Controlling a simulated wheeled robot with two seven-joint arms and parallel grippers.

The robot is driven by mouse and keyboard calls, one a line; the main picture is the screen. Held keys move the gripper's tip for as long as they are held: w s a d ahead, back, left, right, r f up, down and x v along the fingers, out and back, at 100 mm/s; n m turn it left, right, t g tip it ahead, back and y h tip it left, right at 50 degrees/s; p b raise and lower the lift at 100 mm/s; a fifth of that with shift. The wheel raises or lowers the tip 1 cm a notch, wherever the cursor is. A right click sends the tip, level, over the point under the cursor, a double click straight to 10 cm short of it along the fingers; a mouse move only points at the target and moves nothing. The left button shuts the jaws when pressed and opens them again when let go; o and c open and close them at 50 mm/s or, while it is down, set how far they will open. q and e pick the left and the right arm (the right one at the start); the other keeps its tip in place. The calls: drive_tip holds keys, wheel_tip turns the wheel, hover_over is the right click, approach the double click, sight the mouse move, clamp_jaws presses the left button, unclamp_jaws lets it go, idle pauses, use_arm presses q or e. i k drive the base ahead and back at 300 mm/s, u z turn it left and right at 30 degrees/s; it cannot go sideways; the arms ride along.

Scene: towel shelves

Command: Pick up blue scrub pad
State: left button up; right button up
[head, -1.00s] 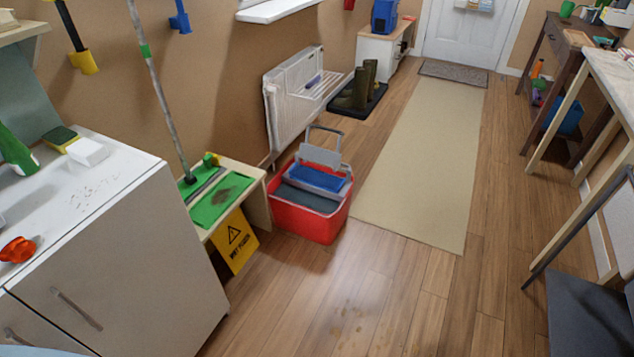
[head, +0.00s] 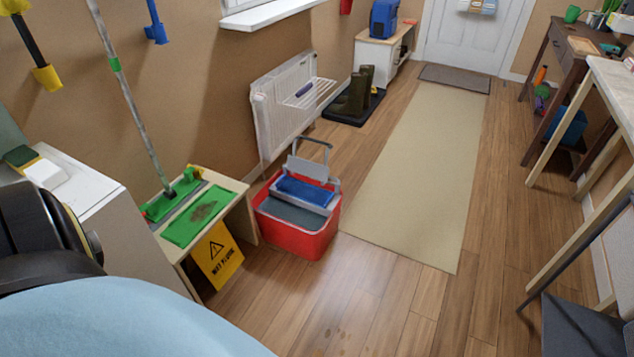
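A flat blue pad (head: 304,191) lies in the grey wringer tray (head: 312,168) on top of the red bucket (head: 300,239). It looks like the blue scrub pad, though its texture is too small to make out. The bucket stands on the wood floor with its grey handle up. A dark part of my own arm and a pale blue part of my body fill the lower left. Neither gripper shows.
A low bench (head: 242,213) with green mats and a mop stands left of the bucket, with a yellow wet-floor sign (head: 217,255) against it. A white cabinet (head: 131,238) is at the left. A beige runner (head: 420,175) and open floor lie right. A chair (head: 580,325) stands lower right.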

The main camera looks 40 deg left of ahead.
sight(306, 192)
drive_tip(key=i, duration=2.85)
drive_tip(key=u, duration=2.35)
